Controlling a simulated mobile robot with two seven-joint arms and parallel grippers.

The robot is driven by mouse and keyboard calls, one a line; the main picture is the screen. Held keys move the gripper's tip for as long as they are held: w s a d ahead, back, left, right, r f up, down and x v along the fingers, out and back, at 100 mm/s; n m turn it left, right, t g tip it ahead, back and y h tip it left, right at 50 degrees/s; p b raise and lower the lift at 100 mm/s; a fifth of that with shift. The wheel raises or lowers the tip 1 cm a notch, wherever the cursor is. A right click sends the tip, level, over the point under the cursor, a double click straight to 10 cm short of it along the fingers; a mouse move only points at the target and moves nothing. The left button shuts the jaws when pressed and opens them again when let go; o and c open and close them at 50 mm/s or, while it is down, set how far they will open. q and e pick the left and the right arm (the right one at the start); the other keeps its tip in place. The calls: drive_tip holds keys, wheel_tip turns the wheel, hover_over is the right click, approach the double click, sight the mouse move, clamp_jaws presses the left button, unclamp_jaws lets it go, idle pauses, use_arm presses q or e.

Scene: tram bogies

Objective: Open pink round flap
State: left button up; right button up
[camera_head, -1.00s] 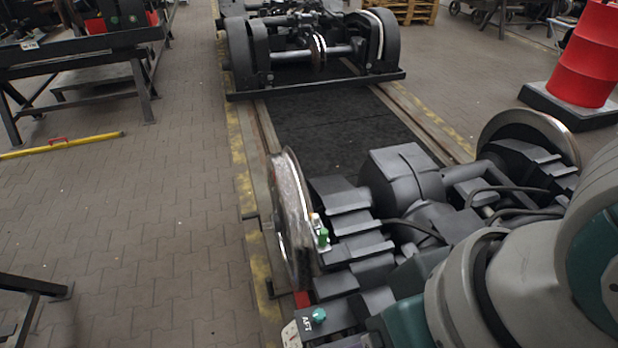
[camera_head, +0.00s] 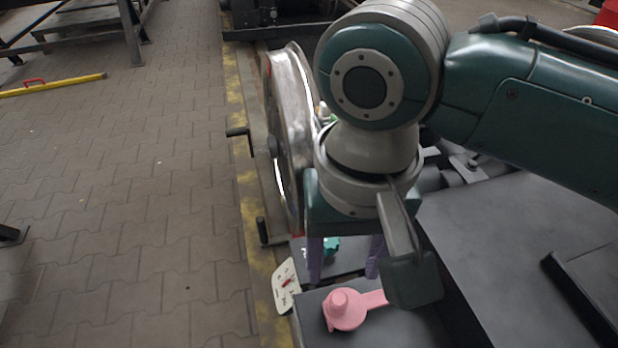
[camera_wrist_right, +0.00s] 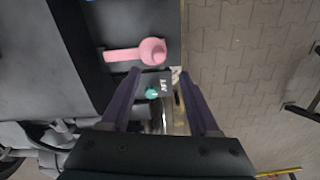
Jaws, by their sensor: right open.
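The pink round flap (camera_head: 345,310) lies on a dark box top at the bottom middle of the head view, with a small raised knob and a flat pink arm toward the right. It looks closed. It also shows in the right wrist view (camera_wrist_right: 151,52), just beyond the fingertips. My right gripper (camera_head: 345,268) points down with its purple fingers apart and empty. It is a little behind the flap in the head view and does not appear to touch it. In the right wrist view my right gripper (camera_wrist_right: 159,76) has its fingers spread. My left gripper is not in view.
A teal knob (camera_head: 331,247) sits on the box between my right fingers. A white gauge plate (camera_head: 286,286) is at the box's left edge. A metal wheel (camera_head: 292,125) with black crank handles stands behind.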

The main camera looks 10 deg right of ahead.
sight(339, 298)
wheel_tip(339, 298, down, 10)
drive_tip(key=b, duration=0.5)
drive_tip(key=shift+w+d+f, duration=0.1)
drive_tip(key=shift+f, duration=0.15)
clamp_jaws()
idle(1.1)
